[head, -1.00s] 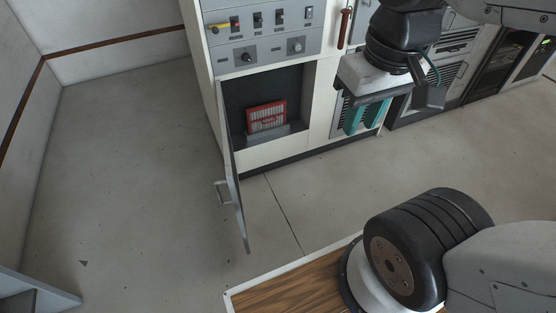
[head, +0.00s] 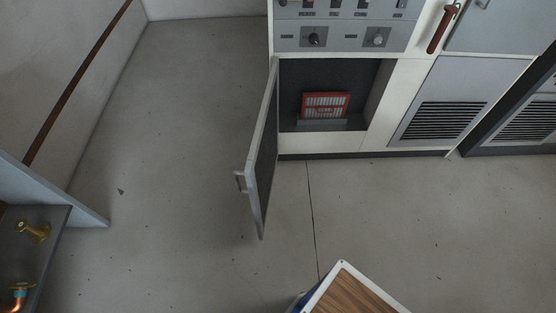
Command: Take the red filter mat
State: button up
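The red filter mat (head: 326,105) stands upright in the open lower compartment (head: 370,82) of the white rack. It has a red frame with a pale, slatted-looking face and rests behind a low grey ledge (head: 331,124). The compartment's grey door (head: 262,155) is swung open toward me, on the left side of the opening. My gripper is outside the head view, so its state is hidden.
The floor (head: 380,215) in front of the rack is clear. A brass valve (head: 34,230) and copper pipe fitting (head: 18,294) sit at the left edge. A red-brown handle (head: 440,30) and a vent panel (head: 455,105) are right of the compartment.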

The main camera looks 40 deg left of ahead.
aim_at(321, 105)
jog(key=k, duration=2.45)
jog(key=u, duration=0.95)
jog(key=i, duration=1.65)
jog(key=z, duration=1.45)
jog(key=i, duration=1.95)
